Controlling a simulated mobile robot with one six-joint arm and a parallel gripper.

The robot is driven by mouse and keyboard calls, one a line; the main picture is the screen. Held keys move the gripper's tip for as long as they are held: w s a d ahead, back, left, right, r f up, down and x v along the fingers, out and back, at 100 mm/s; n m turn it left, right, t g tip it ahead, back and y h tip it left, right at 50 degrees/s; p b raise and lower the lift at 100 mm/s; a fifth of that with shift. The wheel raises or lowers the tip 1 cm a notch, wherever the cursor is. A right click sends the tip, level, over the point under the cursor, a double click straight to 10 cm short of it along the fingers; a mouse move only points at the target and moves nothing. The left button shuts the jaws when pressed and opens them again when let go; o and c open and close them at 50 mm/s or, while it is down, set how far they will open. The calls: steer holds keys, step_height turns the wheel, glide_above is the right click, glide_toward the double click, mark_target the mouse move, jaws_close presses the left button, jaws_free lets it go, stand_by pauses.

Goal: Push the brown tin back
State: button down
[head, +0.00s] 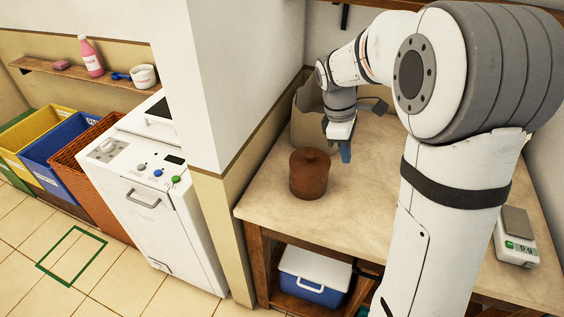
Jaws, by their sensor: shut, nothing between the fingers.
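The brown tin (308,177) is a round lidded container with a small knob. It stands upright on the pale worktop (370,215), left of the middle. My gripper (345,153) is shut and points down just to the right of the tin and slightly behind it. Nothing shows between the fingers. A small gap seems to lie between the fingers and the tin, but I cannot tell the exact distance.
A beige bin or box (304,125) stands behind the tin against the back corner. A kitchen scale (515,238) sits at the right. A blue and white cooler (313,277) is on the lower shelf. The worktop in front of the tin is clear.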

steer(key=w+a+p, duration=0.2)
steer(key=w+a, duration=0.1)
steer(key=a, duration=0.5)
steer(key=w+a+p, duration=0.1)
steer(key=w+a, duration=0.2)
steer(key=a, duration=0.5)
step_height(320, 180, down, 10)
steer(key=shift+s+a+f+p, duration=0.1)
steer(key=shift+a+f+p, duration=0.05)
steer(key=shift+p, duration=0.5)
steer(key=shift+d+r, duration=0.2)
steer(key=shift+d, duration=0.1)
steer(key=shift+s+d, duration=0.2)
steer(key=shift+f, duration=0.1)
